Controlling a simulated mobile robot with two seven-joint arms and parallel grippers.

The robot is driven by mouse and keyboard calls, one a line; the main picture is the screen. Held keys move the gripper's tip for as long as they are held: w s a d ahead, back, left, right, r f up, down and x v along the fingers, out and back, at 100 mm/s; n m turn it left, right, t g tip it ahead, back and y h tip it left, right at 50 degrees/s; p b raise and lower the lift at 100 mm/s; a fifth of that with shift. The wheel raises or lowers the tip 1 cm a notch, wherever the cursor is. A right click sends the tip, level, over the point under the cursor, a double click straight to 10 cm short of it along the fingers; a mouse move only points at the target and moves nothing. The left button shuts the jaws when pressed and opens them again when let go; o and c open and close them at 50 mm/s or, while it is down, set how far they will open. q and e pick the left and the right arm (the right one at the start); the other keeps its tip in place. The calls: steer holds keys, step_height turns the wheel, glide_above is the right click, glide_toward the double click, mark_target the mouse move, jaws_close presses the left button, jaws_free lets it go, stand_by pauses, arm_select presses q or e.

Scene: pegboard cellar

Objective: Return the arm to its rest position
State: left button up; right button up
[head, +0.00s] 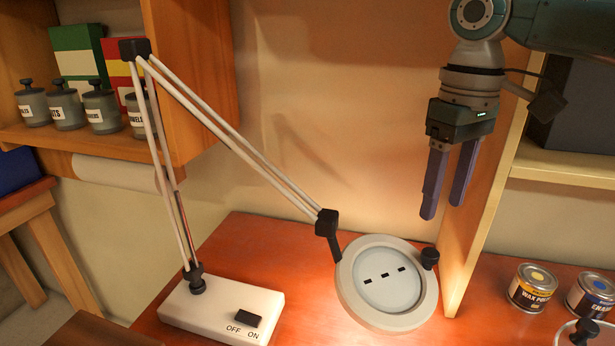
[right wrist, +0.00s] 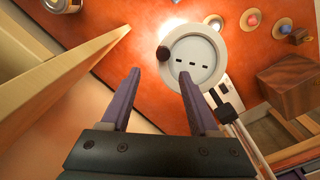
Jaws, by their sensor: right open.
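My right gripper (head: 448,188) hangs from the upper right in the head view with its two purple fingers pointing down. It is open and nothing is between the fingers, which also show in the right wrist view (right wrist: 160,97). It is above and behind the round head of a magnifier lamp (head: 347,292), near a wooden partition. The lamp has a white base (head: 205,308) with an OFF/ON switch (head: 248,317) and a jointed arm rising to the upper left. The lamp head also shows below the fingers in the right wrist view (right wrist: 222,47). My left gripper is not in view.
A wooden partition (head: 484,215) stands close to the gripper's right. Tins of wax polish (head: 532,288) and enamel (head: 592,296) stand on the red bench (head: 285,255) to the right. A shelf with several labelled jars (head: 100,108) is at the upper left. A wooden block (right wrist: 290,88) is in the wrist view.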

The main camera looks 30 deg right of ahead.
steer(key=shift+r, duration=0.95)
steer(key=s+a+f+n, duration=0.4)
steer(key=a+f, duration=0.5)
steer(key=a, duration=0.3)
steer(key=s+a+f+t+y, duration=0.1)
steer(key=s+a+f+t, duration=0.15)
steer(key=s+a, duration=0.6)
steer(key=s+d+r+m+t, duration=0.1)
steer(key=s+d+r+m, duration=0.15)
steer(key=s, duration=0.25)
step_height(320, 180, up, 28)
steer(key=p, duration=2.8)
steer(key=shift+w+r+n+h+p, duration=0.2)
steer(key=shift+w+n+h+p, duration=0.1)
steer(key=shift+w+n+h, duration=0.1)
steer(key=shift+a, duration=0.1)
